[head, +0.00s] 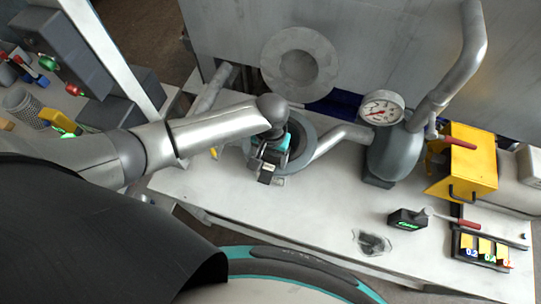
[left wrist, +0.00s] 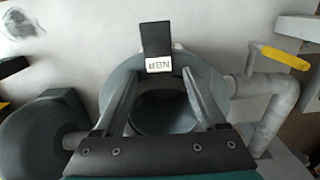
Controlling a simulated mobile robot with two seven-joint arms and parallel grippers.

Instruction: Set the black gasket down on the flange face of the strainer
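The strainer's grey round flange (head: 304,150) is at the middle of the bench in the head view, partly covered by my left gripper (head: 272,160). In the left wrist view the grey ring of the flange (left wrist: 215,88) surrounds a dark opening. A black tab with a white "NBR" label, seemingly the black gasket's (left wrist: 155,38), sticks out over the ring's far edge; I cannot make out the rest of the gasket. My right gripper is not in view.
A grey disc with a hole (head: 298,63) stands behind the flange. A pipe (head: 340,138) leads right to a grey vessel with a gauge (head: 381,108). A yellow box (head: 462,163), a black device (head: 407,219) and coloured cards (head: 484,250) are at right. The bench front left is clear.

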